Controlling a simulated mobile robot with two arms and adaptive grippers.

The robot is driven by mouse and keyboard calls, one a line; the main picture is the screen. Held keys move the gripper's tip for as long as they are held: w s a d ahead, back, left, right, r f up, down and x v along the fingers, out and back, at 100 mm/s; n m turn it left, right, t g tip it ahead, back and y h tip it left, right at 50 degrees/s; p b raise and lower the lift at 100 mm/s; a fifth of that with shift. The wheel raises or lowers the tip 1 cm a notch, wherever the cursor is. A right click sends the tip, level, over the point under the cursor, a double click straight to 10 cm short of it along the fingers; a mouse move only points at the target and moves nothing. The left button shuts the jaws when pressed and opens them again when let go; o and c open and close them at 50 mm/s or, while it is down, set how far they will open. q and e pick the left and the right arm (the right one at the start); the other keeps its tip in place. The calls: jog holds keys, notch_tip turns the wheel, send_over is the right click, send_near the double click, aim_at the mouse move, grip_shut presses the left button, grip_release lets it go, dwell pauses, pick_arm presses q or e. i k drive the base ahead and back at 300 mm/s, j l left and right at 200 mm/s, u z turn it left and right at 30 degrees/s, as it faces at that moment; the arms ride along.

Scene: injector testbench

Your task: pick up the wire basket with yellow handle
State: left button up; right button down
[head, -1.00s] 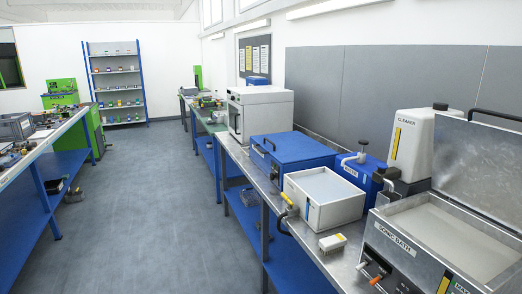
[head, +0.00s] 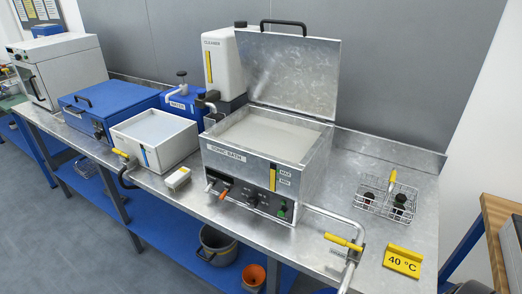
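The wire basket (head: 372,204) stands on the metal bench to the right of the sonic bath. Its upright yellow handle (head: 393,177) rises at the back of the basket. Two dark parts (head: 399,203) sit in the basket. Neither of my grippers is in the head view.
The sonic bath (head: 213,158) stands left of the basket with its lid up. A pipe with a yellow lever (head: 344,242) and a yellow "40 °C" sign (head: 403,261) are in front of the basket. Bare bench top (head: 345,165) lies behind it. A wooden-topped table (head: 494,225) is at the right.

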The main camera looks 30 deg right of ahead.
aim_at(393, 178)
jog(key=l+z, duration=0.1)
jog(key=z, duration=0.95)
jog(key=i+j, duration=0.05)
